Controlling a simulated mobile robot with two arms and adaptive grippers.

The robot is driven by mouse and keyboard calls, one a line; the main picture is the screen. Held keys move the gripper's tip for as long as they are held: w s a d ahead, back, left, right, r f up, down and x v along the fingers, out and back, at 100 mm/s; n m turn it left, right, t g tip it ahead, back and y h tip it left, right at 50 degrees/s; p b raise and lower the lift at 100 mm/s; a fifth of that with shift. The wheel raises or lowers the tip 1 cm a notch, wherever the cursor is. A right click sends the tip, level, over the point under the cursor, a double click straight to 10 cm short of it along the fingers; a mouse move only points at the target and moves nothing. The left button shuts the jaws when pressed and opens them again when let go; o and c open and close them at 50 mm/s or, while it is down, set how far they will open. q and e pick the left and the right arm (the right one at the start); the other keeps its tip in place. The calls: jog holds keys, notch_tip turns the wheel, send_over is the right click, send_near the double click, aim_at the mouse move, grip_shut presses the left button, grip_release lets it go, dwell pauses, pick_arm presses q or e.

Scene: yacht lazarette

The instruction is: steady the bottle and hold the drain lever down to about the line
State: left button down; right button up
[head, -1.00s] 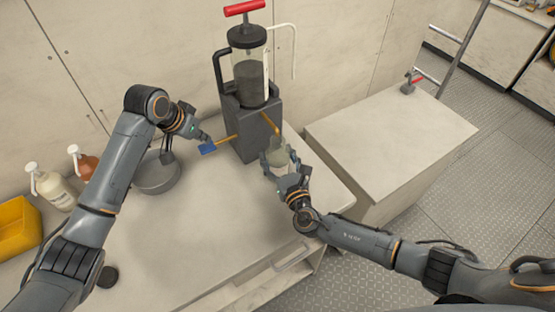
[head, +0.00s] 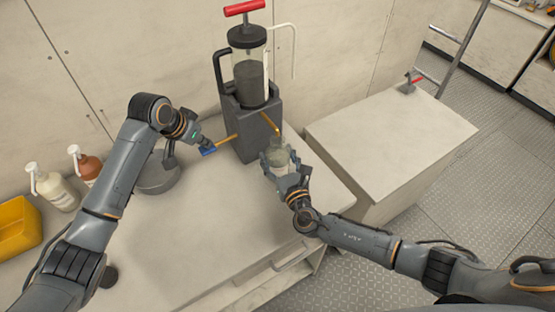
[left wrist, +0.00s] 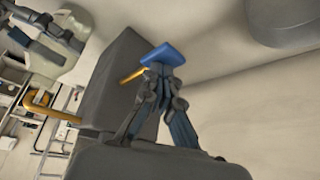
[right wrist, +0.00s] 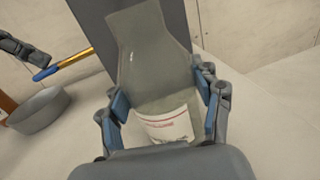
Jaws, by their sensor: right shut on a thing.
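The clear bottle (head: 281,157) stands under the amber spout at the right side of the dark dispenser (head: 257,132). It has a white label with red print (right wrist: 165,125). My right gripper (head: 275,162) is shut around its lower body, one finger on each side. The drain lever, an orange rod with a blue paddle (head: 208,151), sticks out to the dispenser's left. My left gripper (head: 211,146) has its fingers together at the paddle; in the left wrist view the fingertips meet the paddle (left wrist: 163,55). Fill level and line are not clear.
A grey round pan (head: 157,176) is beside my left arm. Pump bottles (head: 52,187) and a yellow bin (head: 17,228) stand at the left. The bench front is clear. A lower cream locker (head: 385,150) is at the right.

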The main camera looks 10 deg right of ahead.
pick_arm(q)
jog(key=shift+f, duration=1.05)
dwell(7.0)
